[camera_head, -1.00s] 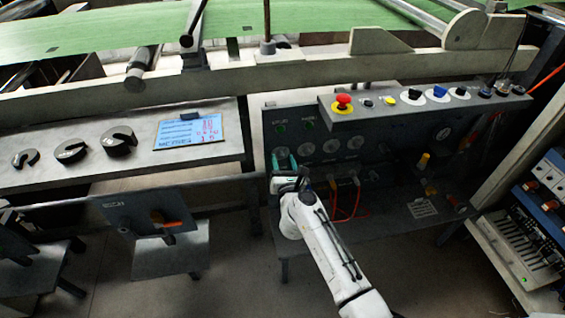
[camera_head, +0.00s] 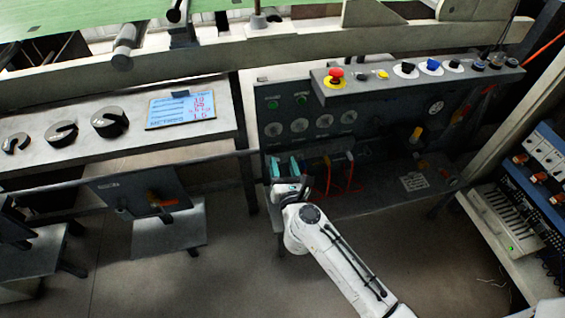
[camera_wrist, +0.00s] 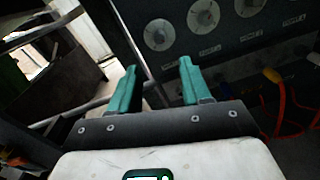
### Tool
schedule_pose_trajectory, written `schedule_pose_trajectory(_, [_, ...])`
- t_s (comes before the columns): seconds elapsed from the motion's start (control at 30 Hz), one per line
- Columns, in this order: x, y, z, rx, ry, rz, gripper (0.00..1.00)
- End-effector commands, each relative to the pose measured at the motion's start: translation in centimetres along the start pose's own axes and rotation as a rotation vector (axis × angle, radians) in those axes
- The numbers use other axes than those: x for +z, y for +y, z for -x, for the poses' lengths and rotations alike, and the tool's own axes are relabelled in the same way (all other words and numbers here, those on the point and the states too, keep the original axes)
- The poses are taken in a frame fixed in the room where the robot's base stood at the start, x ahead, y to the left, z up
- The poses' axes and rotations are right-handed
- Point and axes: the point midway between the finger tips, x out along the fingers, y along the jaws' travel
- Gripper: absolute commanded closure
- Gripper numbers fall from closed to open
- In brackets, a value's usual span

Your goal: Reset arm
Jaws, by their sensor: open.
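My gripper (camera_head: 285,170) has teal fingers and is in front of the left part of the dark control panel (camera_head: 262,133). In the wrist view my gripper (camera_wrist: 157,85) shows its two fingers apart with nothing between them. They point towards the panel's lower left edge, below a row of round white dials (camera_wrist: 203,15). My white arm reaches up to it from the lower right in the head view. Whether the fingers touch anything cannot be told, but no contact shows.
A red emergency button (camera_head: 336,76) and several coloured knobs sit on the ledge above. Orange cables (camera_head: 350,172) hang to the gripper's right. A grey table (camera_head: 60,165) with slotted black weights (camera_head: 110,122) and a display board (camera_head: 181,108) stands left. Floor shows below.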

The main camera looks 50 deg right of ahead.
Motion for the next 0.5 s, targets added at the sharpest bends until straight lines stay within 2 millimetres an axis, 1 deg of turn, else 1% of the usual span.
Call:
schedule_pose_trajectory(0.4, [0.0,0.0,0.0,0.0,0.0,0.0,0.52])
schedule_pose_trajectory(0.47, [0.2,0.5,0.1,0.026,-0.007,0.03,0.52])
schedule_pose_trajectory(0.5, [0.6,1.0,0.2,0.059,-0.017,0.075,0.52])
